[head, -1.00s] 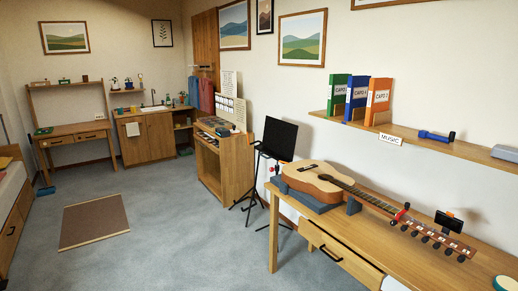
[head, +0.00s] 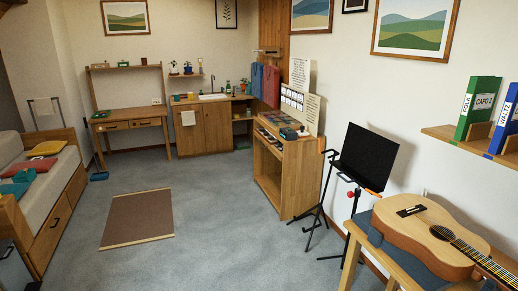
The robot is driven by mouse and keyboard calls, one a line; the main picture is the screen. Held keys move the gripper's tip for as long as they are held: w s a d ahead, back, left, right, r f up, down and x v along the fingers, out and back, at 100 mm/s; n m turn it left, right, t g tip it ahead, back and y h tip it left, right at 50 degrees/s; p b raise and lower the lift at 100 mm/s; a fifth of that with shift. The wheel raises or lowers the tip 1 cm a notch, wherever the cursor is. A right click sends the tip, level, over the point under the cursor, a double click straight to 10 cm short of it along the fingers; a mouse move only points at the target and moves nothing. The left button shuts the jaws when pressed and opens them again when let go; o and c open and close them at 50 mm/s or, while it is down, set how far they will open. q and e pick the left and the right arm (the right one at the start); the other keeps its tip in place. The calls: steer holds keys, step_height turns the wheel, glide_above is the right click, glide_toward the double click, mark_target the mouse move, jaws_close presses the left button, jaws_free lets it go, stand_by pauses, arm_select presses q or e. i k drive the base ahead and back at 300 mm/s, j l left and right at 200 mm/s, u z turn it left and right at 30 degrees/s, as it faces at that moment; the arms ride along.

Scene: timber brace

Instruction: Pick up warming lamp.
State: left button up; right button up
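I cannot pick out a warming lamp with certainty in the head view. Small items too small to identify stand on the far desk (head: 128,122) and its upper shelf, and around the sink counter (head: 203,99). Neither of my grippers shows in the head view.
An acoustic guitar (head: 428,232) lies on the workbench at right, beside a black music stand (head: 367,158). A wooden cabinet (head: 297,175) stands behind it. A bed with drawers (head: 60,222) is at left. A brown mat (head: 138,216) lies on open grey carpet (head: 228,232).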

mark_target(302, 134)
steer(key=i, duration=3.3)
steer(key=i+z, duration=0.1)
steer(key=i, duration=0.45)
steer(key=i+j+z, duration=0.1)
steer(key=i, duration=0.5)
steer(key=i+j, duration=0.15)
steer(key=i, duration=0.4)
steer(key=i+j+z, duration=0.1)
steer(key=i, duration=0.5)
